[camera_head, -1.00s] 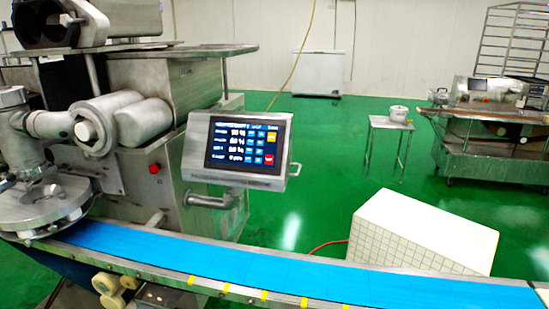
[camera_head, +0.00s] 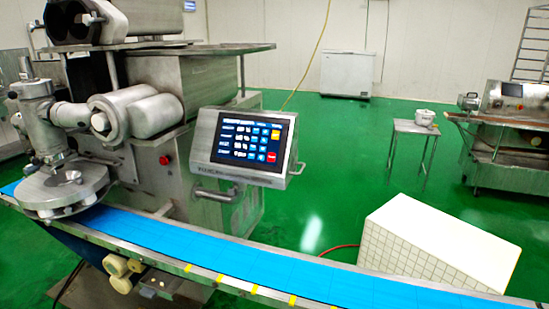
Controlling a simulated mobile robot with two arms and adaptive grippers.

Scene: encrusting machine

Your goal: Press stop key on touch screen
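The touch screen (camera_head: 246,141) is a dark panel in a grey metal housing, mounted on the encrusting machine (camera_head: 160,100) near the middle of the view. It shows rows of white text and several blue keys. An orange key (camera_head: 275,134) sits at its upper right and a red key (camera_head: 271,157) at its lower right; the lettering on them is too small to read. Nothing covers the screen. Neither of my grippers is in view.
A blue conveyor belt (camera_head: 270,265) with metal edges runs across the front, below the screen. A white tiled block (camera_head: 440,240) stands behind it at right. A small table (camera_head: 411,129) with a white pot (camera_head: 424,117) and another machine (camera_head: 505,125) stand further back. Green floor lies open between.

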